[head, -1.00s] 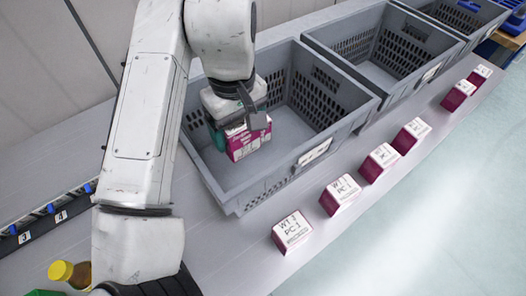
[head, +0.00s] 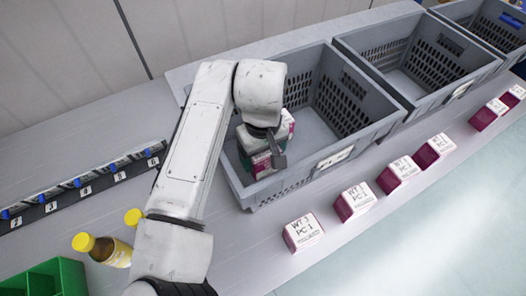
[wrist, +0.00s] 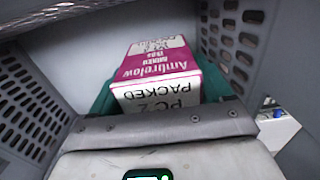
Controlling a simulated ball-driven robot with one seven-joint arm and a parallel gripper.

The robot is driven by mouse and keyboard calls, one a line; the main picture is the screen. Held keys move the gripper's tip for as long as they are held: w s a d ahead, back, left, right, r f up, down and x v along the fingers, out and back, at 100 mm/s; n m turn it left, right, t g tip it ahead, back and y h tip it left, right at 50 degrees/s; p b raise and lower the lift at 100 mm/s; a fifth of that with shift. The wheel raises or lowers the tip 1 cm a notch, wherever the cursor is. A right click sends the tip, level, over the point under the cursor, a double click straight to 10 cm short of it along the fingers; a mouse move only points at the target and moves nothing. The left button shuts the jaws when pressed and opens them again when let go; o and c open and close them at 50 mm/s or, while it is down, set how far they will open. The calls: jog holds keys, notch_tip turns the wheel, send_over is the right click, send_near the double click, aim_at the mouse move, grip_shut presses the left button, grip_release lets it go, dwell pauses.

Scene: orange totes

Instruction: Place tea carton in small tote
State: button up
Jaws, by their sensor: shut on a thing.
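The carton (head: 262,166) is magenta and white. It is in my gripper (head: 270,158), inside the nearest grey tote (head: 397,112), low and close to its left side. My gripper hides much of the carton in the head view. In the wrist view the carton (wrist: 160,68) shows printed lettering, including "PACKED", and sits between teal parts of my gripper (wrist: 158,96). My gripper is shut on it. Whether the carton touches the tote floor I cannot tell.
Two more grey totes, one in the middle (head: 428,104), stand in a row to the right. Several magenta-and-white boxes (head: 303,233) line the table's front. At left are yellow-capped bottles (head: 112,250), a numbered rail (head: 85,188) and a green bin (head: 48,280).

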jog(key=shift+f, duration=0.15)
jog(key=shift+f, duration=0.5)
jog(key=o, duration=1.1)
notch_tip(320, 180, up, 13)
jog(key=shift+r+b, duration=0.15)
jog(key=shift+b, duration=0.5)
